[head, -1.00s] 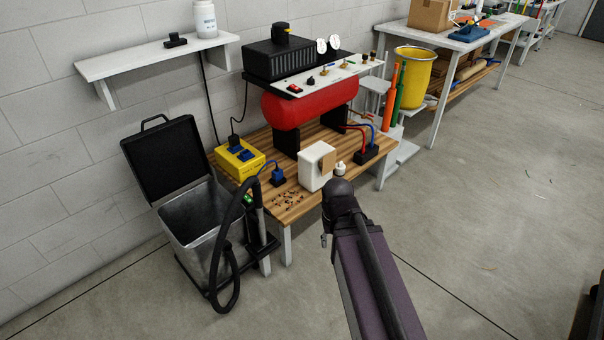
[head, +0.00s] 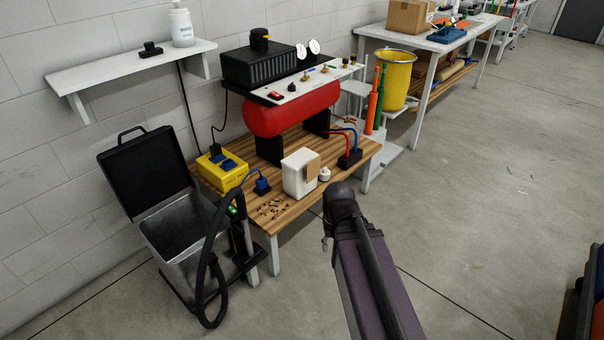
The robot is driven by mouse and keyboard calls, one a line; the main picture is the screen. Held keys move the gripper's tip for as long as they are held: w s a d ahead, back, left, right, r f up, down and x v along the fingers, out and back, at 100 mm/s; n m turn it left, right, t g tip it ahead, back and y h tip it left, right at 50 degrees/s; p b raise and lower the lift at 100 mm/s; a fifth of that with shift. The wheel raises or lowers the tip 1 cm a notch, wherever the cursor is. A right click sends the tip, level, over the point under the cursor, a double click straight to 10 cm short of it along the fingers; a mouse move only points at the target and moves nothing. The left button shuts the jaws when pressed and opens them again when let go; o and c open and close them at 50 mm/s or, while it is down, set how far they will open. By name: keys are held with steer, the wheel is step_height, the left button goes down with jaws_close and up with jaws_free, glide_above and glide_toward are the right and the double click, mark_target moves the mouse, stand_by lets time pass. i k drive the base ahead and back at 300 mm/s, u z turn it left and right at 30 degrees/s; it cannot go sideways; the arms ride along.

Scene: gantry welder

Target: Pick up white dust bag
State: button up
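The white dust bag (head: 295,178) stands upright on the wooden bench top, near its front edge. My arm reaches up from the bottom of the head view and ends just right of and below the bag in the picture. My gripper's fingers do not show; the arm's own links hide them or they are out of sight.
The wooden bench (head: 352,168) also carries a red tank (head: 290,112), a yellow power box (head: 222,172), a small white knob (head: 324,174) and scattered brown bits (head: 273,208). An open metal bin (head: 180,245) with a black hose stands left.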

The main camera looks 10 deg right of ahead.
mark_target(301, 169)
steer(key=i, duration=0.85)
steer(key=u, duration=0.85)
steer(key=k, duration=0.15)
steer(key=z, duration=3.45)
